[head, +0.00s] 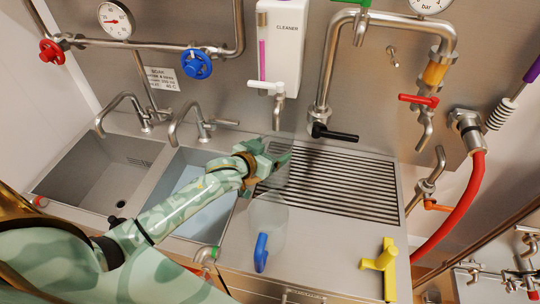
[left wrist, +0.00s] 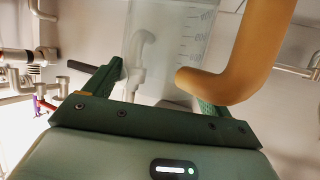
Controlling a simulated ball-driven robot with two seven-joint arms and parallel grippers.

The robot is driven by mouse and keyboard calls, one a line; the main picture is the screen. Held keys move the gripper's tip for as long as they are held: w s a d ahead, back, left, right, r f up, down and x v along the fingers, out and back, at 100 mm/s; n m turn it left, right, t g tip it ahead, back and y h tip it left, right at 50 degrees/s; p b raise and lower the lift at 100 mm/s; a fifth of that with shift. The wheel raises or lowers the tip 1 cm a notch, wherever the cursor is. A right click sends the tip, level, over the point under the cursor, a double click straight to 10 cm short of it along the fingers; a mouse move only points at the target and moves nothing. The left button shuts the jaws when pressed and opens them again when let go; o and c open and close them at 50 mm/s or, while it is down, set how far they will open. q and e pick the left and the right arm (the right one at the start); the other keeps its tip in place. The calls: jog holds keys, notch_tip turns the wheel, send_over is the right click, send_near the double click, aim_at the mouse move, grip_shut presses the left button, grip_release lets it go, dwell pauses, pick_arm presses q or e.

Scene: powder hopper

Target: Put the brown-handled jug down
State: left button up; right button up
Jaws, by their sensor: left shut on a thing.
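The brown-handled jug is clear plastic with measuring marks; its body (left wrist: 195,35) and thick brown handle (left wrist: 250,50) fill the upper part of the left wrist view. My left gripper (head: 272,160) is shut on this jug, with the handle at its fingers. In the head view the jug body (head: 300,150) is faint and see-through, over the left part of the slatted drain grille (head: 345,190). Whether its base touches the grille I cannot tell. My right gripper is out of view.
A clear jug with a blue handle (head: 262,252) stands on the steel counter in front of the grille. Two sinks lie left. A cleaner dispenser (head: 280,45) and a black-levered tap (head: 332,133) are behind. The grille's right is clear.

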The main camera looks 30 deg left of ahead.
pick_arm(q)
jog(key=shift+w+f, duration=0.1)
jog(key=shift+f, duration=0.6)
jog(key=o, duration=1.2)
jog(key=shift+o, duration=0.2)
jog(key=shift+f, duration=0.1)
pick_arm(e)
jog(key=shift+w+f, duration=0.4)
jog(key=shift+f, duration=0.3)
pick_arm(q)
jog(key=p+v, duration=0.1)
jog(key=v, duration=1.1)
jog(key=shift+r+p, duration=0.2)
jog(key=shift+p, duration=0.1)
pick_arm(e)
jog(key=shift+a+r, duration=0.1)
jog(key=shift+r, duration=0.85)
